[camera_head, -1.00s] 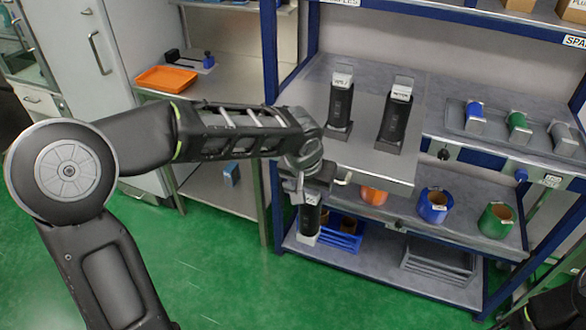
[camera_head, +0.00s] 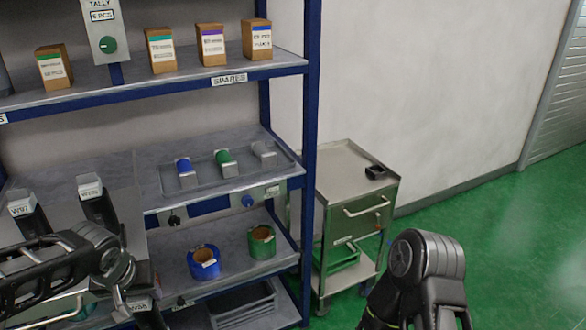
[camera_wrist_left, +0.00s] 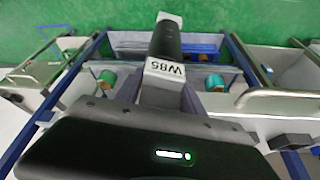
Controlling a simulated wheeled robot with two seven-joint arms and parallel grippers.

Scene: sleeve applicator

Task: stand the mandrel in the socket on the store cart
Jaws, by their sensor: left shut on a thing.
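My left gripper (camera_head: 140,300) is at the lower left of the head view, in front of the shelf rack. In the left wrist view it is shut on the mandrel (camera_wrist_left: 167,38), a black cylinder with a white end block labelled W85. Most of the mandrel is hidden or cut off in the head view. The store cart (camera_head: 345,165) is a steel trolley right of the rack, well apart from my left gripper. A small black socket (camera_head: 376,172) sits on its top, near the right edge, and looks empty. My right gripper is out of view.
The blue rack post (camera_head: 312,130) lies between my left gripper and the cart. Blue and green rolls (camera_head: 262,242) sit on a lower shelf. Most of the cart's top is bare.

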